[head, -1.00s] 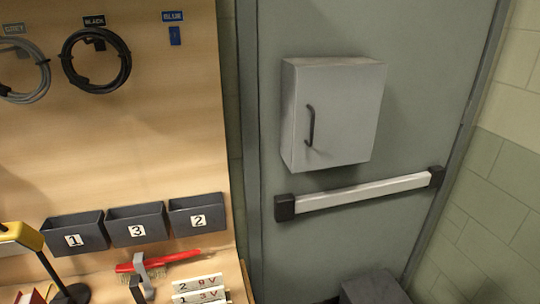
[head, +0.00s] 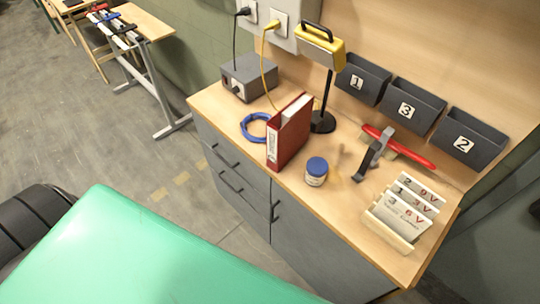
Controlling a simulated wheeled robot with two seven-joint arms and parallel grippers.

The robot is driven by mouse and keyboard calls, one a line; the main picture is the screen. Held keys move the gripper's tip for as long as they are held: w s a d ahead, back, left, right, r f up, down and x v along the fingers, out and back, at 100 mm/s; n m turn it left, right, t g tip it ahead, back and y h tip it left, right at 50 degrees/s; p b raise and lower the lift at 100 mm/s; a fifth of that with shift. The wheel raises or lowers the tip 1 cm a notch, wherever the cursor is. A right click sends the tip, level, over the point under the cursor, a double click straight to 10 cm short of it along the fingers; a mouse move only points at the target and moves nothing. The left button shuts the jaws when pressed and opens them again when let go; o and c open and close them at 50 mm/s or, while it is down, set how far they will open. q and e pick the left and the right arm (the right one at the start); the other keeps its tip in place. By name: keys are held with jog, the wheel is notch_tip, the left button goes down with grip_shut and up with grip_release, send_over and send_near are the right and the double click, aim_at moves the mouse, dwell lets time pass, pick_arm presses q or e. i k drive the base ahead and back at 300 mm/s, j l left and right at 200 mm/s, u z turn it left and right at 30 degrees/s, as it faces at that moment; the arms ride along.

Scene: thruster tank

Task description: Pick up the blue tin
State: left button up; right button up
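The blue tin (head: 316,171) stands upright on the wooden workbench, near its front edge. It has a blue lid and a pale label around its side. It stands just right of a red binder, apart from it, and nothing covers it. Neither of my grippers shows in the head view.
A green padded surface (head: 130,255) lies in front.

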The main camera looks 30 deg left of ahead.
aim_at(316, 167)
jog(key=u, duration=0.35)
jog(key=j+z, duration=0.1)
jog(key=j, duration=0.3)
jog(key=k+j+z, duration=0.15)
jog(key=j, duration=0.25)
jog(key=j+z, duration=0.1)
jog(key=j, duration=0.3)
jog(key=k+j+z, duration=0.15)
jog(key=j, duration=0.25)
